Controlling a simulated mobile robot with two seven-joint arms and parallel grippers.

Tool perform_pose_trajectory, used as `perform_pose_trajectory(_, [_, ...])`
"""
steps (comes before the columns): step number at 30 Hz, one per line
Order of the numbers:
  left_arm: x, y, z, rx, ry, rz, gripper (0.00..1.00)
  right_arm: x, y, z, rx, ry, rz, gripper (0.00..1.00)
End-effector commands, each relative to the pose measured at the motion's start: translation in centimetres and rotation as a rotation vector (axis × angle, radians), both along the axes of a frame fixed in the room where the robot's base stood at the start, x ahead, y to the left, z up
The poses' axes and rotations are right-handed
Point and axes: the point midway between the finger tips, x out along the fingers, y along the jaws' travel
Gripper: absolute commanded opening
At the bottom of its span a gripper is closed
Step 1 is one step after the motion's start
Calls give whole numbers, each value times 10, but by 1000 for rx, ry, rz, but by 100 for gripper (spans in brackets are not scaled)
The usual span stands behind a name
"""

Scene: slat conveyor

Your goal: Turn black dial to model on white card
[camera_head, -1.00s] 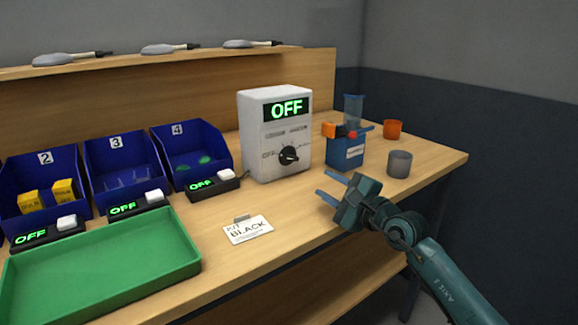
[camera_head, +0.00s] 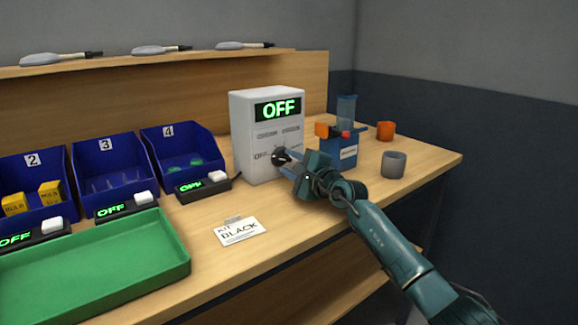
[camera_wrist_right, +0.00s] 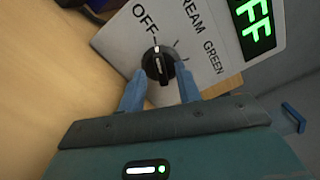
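The black dial (camera_head: 280,157) is on the front of a white box (camera_head: 242,134) whose green display reads OFF. In the right wrist view the dial (camera_wrist_right: 158,63) has its white mark toward the OFF label. My right gripper (camera_head: 288,162) is at the dial. In the wrist view its two blue fingers (camera_wrist_right: 160,80) are spread, one to each side of the dial's lower part; contact cannot be told. My left gripper is not in view.
A green tray (camera_head: 178,262) lies at the front left. Blue bins (camera_head: 186,136) stand behind small switch boxes reading OFF. A blue container (camera_head: 341,155), a grey cup (camera_head: 393,165) and an orange cup (camera_head: 385,130) stand right of the white box, near my right arm.

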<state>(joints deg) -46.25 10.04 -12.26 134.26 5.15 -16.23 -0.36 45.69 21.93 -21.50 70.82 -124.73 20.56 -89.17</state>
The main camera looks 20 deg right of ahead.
Motion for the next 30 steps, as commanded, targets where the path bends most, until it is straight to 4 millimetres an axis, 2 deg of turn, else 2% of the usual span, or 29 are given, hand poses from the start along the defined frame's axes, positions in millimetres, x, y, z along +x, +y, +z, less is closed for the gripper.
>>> perform_pose_trajectory(5, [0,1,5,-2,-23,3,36,9,3,0,0,-1,0,34])
perform_pose_trajectory(14, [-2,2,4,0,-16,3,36,9,4,0,0,-1,0,33])
perform_pose_trajectory(26, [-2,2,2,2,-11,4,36,9,3,0,0,-1,-1,0])
perform_pose_trajectory(30, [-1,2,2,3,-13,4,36,9,3,0,0,-1,-1,0])
